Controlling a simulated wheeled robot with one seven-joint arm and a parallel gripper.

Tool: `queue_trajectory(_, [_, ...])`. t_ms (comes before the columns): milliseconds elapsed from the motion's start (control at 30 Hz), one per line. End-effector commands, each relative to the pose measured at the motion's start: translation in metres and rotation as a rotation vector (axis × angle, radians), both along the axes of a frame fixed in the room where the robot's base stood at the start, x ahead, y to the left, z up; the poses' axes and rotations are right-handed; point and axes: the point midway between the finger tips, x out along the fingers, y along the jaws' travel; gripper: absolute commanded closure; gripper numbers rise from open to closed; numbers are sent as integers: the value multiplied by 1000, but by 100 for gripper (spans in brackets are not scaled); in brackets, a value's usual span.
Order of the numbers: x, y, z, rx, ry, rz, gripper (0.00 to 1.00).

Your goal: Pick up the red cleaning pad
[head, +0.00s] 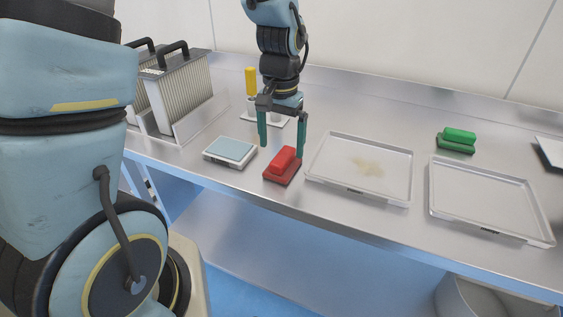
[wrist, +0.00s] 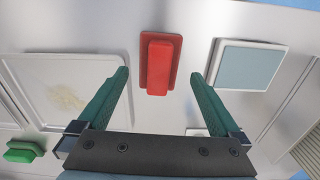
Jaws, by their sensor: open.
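The red cleaning pad (head: 283,164) lies on the steel counter near its front edge, between the small scale and a tray. It has a raised red grip block on a darker red base. In the wrist view the red pad (wrist: 159,62) is ahead of the fingertips, roughly centred between them. My gripper (head: 283,148) has two green fingers spread apart and pointing down, behind and above the pad in the head view. In the wrist view my gripper (wrist: 160,75) is open with nothing between its fingers.
A scale with a blue-grey top (head: 230,150) stands left of the pad. A tray with a yellowish stain (head: 330,185) is close on the right, with another tray (head: 490,232) beyond. A green pad (head: 457,139) lies further back. Black-handled ribbed units (head: 182,90) stand at left.

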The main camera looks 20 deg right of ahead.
Motion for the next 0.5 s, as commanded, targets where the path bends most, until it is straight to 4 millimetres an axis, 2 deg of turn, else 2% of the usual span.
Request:
queue_trajectory(300, [1,-1,-37,4,4,1,0])
queue_trajectory(500, [1,-2,-49,0,1,1,0])
